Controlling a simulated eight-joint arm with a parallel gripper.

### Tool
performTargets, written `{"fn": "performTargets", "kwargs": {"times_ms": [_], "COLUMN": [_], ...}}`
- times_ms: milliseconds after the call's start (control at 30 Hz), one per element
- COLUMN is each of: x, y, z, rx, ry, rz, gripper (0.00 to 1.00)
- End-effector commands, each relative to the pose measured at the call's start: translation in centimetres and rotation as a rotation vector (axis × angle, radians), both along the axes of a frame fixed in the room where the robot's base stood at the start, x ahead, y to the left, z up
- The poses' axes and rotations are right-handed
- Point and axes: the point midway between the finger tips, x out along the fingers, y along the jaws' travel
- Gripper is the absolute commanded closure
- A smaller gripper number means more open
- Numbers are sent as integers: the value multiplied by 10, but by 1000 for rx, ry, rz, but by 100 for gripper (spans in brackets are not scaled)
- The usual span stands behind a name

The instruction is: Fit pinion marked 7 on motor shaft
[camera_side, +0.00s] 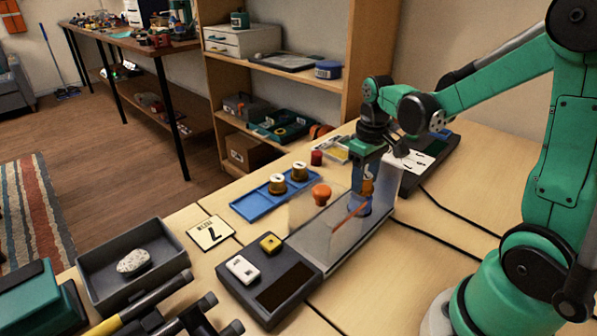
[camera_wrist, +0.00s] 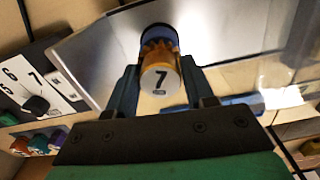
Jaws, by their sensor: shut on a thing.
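The brass pinion marked 7 (camera_wrist: 161,78) is between the fingers of my gripper (camera_wrist: 158,88), with its numbered face toward the wrist camera. In the side view the pinion (camera_side: 367,187) shows as a small golden piece under my gripper, behind or inside a clear panelled housing (camera_side: 332,235). A blue round part (camera_side: 361,206), perhaps the motor, is just below the pinion; a dark blue rim (camera_wrist: 158,33) shows beyond it in the wrist view. The shaft is hidden, so I cannot tell whether the pinion is on it. A card marked 7 (camera_side: 210,233) lies on the table.
A blue tray (camera_side: 250,208) holds two other brass pinions (camera_side: 278,184). An orange knob (camera_side: 320,194) stands by the clear housing. A dark box with white and yellow buttons (camera_side: 270,282) is in front. A numbered dial panel (camera_wrist: 38,82) is at left in the wrist view.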

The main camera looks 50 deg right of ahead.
Motion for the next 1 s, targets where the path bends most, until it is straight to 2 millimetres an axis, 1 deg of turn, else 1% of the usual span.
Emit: {"fn": "performTargets", "kwargs": {"times_ms": [633, 667, 700, 1000], "x": [0, 0, 0, 0], "y": [0, 0, 0, 0], "z": [-13, -13, -12, -11], "rx": [0, 0, 0, 0], "ry": [0, 0, 0, 0], "rz": [0, 0, 0, 0], "gripper": [100, 44, 40, 40]}}
